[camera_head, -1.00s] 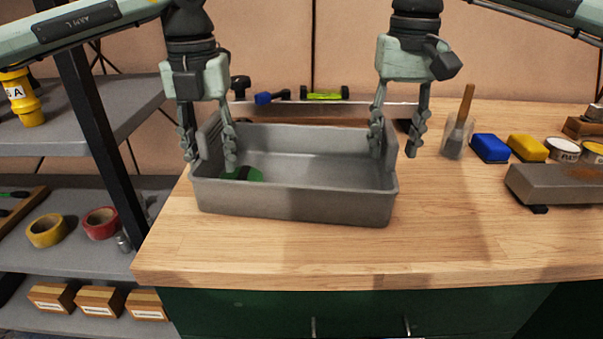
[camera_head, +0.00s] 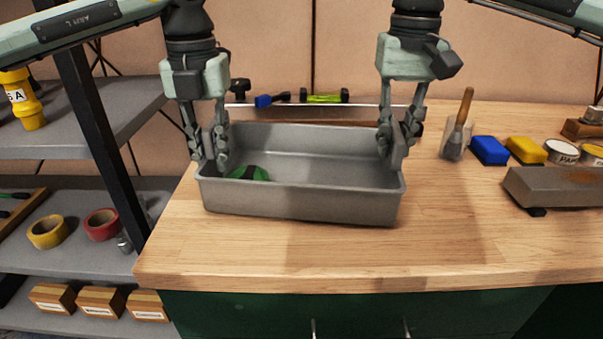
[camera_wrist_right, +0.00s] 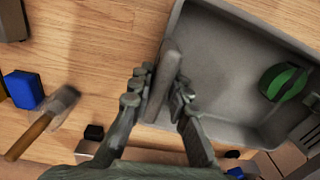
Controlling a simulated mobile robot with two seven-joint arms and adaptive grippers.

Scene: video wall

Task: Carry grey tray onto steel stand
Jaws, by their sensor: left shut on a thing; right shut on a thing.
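The grey tray (camera_head: 300,203) is a deep rectangular pan over the wooden bench top, roughly level. A green and black object (camera_head: 248,173) lies inside it at the left; it also shows in the right wrist view (camera_wrist_right: 284,82). My left gripper (camera_head: 208,157) is shut on the tray's left end. My right gripper (camera_head: 398,148) is shut on its right end; in the right wrist view its fingers (camera_wrist_right: 162,92) straddle the raised end plate. I cannot tell whether the tray's underside touches the bench. A long steel-coloured edge (camera_head: 270,107) behind the tray may be the steel stand, mostly hidden.
Right of the tray are a brush in a clear cup (camera_head: 455,140), a blue block (camera_head: 489,150), a yellow block (camera_head: 526,150) and a grey stone block (camera_head: 555,187). Shelving with a black post (camera_head: 100,150) stands left. The bench front (camera_head: 330,265) is clear.

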